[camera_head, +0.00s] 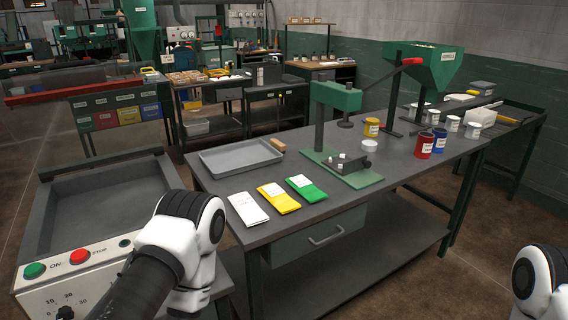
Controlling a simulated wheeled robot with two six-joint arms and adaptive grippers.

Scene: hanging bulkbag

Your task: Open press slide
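A green bench press (335,96) stands on the workbench, with a long lever ending in a red grip (412,61) raised to the right. Its round ram (345,122) hangs above a small grey metal block (350,163) on the green base plate (356,180). This block may be the slide. I cannot tell whether it is pushed in or drawn out. White-and-black links of my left arm show at lower left and a link of my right arm at the lower right edge. Neither gripper is in view.
The workbench (300,222) also holds a grey tray (240,157), white, yellow and green packets (271,197), several tins (424,146) and a green hopper (425,65). A machine with ON and STOP buttons (80,257) stands at left. A drawer (320,238) sits under the bench.

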